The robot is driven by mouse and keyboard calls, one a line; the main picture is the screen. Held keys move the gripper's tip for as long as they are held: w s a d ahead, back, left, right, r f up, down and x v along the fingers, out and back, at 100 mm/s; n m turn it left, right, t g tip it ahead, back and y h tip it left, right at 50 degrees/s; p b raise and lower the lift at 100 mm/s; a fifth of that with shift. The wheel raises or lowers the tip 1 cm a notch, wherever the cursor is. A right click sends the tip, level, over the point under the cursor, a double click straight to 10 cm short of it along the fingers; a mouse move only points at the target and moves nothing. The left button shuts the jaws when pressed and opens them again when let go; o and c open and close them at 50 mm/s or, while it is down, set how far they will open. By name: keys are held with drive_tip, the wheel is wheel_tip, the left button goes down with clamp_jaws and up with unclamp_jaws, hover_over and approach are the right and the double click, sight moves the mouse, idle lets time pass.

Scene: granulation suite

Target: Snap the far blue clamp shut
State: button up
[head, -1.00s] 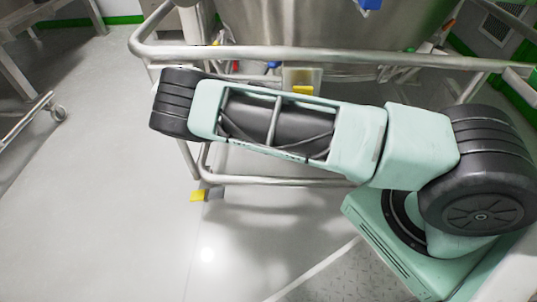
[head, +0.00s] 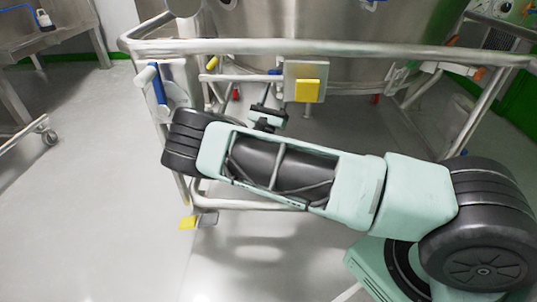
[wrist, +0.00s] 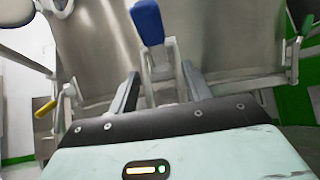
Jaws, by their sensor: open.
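In the wrist view a clamp with a blue handle (wrist: 147,22) stands upright ahead of my gripper (wrist: 160,82). Its metal lower part shows between my two dark fingers, which are spread apart with nothing held. I cannot tell whether the fingers touch it. In the head view my gripper (head: 268,98) shows beyond my arm, below the steel frame's top rail. A small blue piece (head: 273,72) shows just above it, partly hidden. Another blue part (head: 370,3) is cut by the top edge. I cannot tell which of these is the clamp in the wrist view.
A steel vessel (head: 290,20) stands inside a tubular frame with a thick top rail (head: 330,46). A plate with a yellow block (head: 307,91) is right of my gripper. A blue-and-white handle (head: 155,88) is at the frame's left corner.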

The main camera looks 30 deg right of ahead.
drive_tip(key=p+v, duration=0.4)
drive_tip(key=v, duration=1.2)
drive_tip(key=s+d+r+m+g+y+p, duration=0.1)
drive_tip(key=s+r+m+g+y+p, duration=0.15)
drive_tip(key=s+m+g, duration=0.4)
drive_tip(key=s+d+r+m+g+y+p, duration=0.15)
drive_tip(key=r+m+g, duration=0.25)
drive_tip(key=g, duration=0.5)
drive_tip(key=s+a+r+m+g+y+p, duration=0.3)
drive_tip(key=s+a+r+m+y+p, duration=0.1)
drive_tip(key=s+a+r+y, duration=0.7)
drive_tip(key=shift+s+a+r+y, duration=0.15)
drive_tip(key=shift+s+a+y, duration=0.15)
drive_tip(key=shift+s+a, duration=0.55)
drive_tip(key=shift+s+d, duration=0.15)
drive_tip(key=shift+d, duration=0.05)
